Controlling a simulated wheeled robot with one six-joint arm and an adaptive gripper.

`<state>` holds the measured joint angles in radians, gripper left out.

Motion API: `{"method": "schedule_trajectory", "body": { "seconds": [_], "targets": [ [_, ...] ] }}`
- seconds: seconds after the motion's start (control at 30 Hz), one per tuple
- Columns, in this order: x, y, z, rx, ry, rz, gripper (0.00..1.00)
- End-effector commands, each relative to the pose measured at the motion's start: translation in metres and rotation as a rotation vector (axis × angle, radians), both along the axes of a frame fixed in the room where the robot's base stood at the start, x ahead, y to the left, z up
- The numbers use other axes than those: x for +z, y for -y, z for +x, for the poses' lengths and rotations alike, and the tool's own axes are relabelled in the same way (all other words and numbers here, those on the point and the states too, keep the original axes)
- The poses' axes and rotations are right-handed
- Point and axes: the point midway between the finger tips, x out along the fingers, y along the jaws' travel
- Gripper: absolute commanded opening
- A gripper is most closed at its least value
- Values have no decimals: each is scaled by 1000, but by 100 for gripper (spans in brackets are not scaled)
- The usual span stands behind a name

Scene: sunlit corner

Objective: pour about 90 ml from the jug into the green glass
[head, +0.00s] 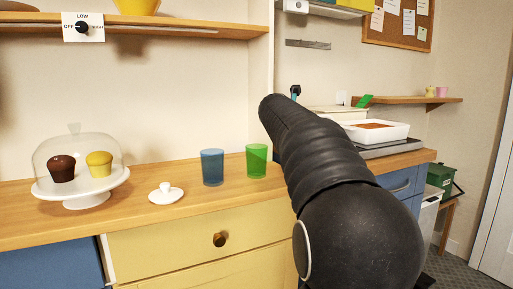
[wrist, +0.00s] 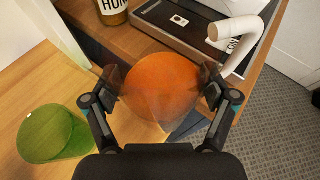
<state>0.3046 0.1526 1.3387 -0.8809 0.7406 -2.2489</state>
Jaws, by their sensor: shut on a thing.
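The jug (wrist: 160,118) is clear, with orange liquid (wrist: 160,82) inside, in the middle of the wrist view. My gripper (wrist: 163,84) is shut on the jug, one finger on each side. The green glass (head: 257,161) stands upright on the wooden counter in the head view, right of a blue glass. The green glass also shows at the lower left of the wrist view (wrist: 45,134), apart from the jug. In the head view my arm hides the jug and most of my gripper. I cannot tell the jug's tilt or its height above the counter.
The blue glass (head: 212,167) stands close left of the green one. A small white lid (head: 166,194) and a domed cake stand (head: 82,190) are further left. A white dish (head: 398,131) sits at right.

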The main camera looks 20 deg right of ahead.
Motion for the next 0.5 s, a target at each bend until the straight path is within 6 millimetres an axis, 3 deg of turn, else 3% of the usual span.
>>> {"method": "schedule_trajectory", "body": {
  "seconds": [0.17,0.5],
  "targets": [
    [4,-3,2,0,-51,-85,22],
    [-8,-13,7,-1,-168,-270,22]
  ]
}}
